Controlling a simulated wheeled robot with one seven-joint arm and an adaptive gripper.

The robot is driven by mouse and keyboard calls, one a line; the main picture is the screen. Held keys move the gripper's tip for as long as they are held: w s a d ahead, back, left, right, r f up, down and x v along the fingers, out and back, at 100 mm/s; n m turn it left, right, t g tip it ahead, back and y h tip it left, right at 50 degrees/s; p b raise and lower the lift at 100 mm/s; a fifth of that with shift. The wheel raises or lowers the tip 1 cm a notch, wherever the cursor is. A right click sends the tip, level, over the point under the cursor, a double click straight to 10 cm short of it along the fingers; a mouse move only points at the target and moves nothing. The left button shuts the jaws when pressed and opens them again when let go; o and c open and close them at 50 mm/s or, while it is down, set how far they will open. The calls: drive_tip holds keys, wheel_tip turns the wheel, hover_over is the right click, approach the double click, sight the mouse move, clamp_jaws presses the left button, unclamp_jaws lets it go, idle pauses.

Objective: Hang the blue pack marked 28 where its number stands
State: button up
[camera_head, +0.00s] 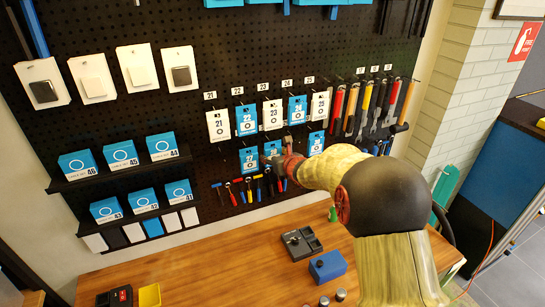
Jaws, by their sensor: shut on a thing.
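A small blue pack (272,149), whose number is small and looks like 28, is upright at the pegboard, below the white pack marked 23 (273,115). My gripper (284,160) is at the board, shut on this pack at its right side. My arm and fingers hide part of the area around it. I cannot tell whether the pack is on its hook. The blue pack marked 27 (249,160) hangs just left of it. Another blue pack (316,143) hangs to the right, beyond my gripper.
Packs marked 21 (218,125), 22 (246,120), 24 (297,109) and 25 (319,105) hang in the row above. Small tools (245,190) hang close below. Long-handled tools (365,105) hang at right. A wooden bench (220,270) below holds a blue box (327,266).

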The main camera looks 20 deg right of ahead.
drive_tip(key=o, duration=1.2)
